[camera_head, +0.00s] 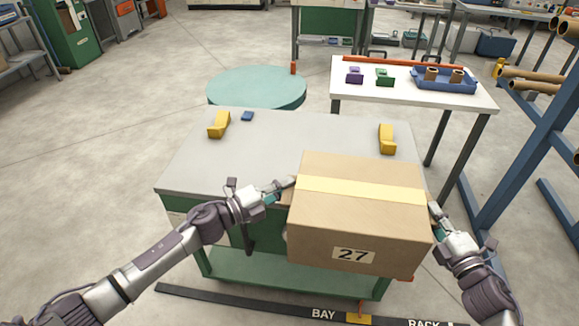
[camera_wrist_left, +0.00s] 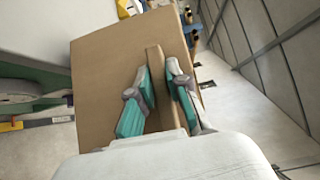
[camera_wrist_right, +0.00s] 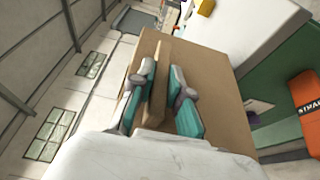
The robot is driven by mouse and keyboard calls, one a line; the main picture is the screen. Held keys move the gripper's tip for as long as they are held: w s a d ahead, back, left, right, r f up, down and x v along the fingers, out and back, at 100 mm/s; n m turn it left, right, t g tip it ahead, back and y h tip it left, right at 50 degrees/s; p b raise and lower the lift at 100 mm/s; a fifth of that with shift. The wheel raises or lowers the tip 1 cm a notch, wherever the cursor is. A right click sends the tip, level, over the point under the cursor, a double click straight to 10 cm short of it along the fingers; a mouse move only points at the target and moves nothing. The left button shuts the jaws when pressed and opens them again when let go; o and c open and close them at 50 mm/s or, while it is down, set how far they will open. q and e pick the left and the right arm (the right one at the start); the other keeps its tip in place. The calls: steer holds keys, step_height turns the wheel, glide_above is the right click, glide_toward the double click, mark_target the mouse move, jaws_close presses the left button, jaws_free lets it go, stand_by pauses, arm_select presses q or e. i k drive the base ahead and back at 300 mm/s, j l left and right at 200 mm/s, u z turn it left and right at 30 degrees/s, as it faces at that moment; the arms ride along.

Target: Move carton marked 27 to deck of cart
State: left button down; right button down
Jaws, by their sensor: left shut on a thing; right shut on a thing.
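The carton marked 27 (camera_head: 335,221) is a brown box with a yellow tape strip on top and a "27" label on its near face. It is at the front right of a grey-topped green cart or bench, overlapping its near edge in the head view. My left gripper (camera_head: 287,190) is at its left side, shut on a raised cardboard strip (camera_wrist_left: 153,75) on that side. My right gripper (camera_head: 436,215) is at its right side, shut on a similar strip (camera_wrist_right: 160,85). The carton looks level; whether it touches the grey top (camera_head: 275,140) is hidden.
Two yellow brackets (camera_head: 219,124) (camera_head: 387,139) and a small blue block (camera_head: 247,116) are on the grey top. A white table (camera_head: 400,92) with a blue tray (camera_head: 444,86) stands behind right, a round teal table (camera_head: 256,88) behind. A blue rack (camera_head: 520,130) is at right.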

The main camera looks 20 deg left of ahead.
mark_target(294, 172)
steer(key=i+j, duration=0.7)
steer(key=j, duration=0.2)
steer(key=u, duration=0.05)
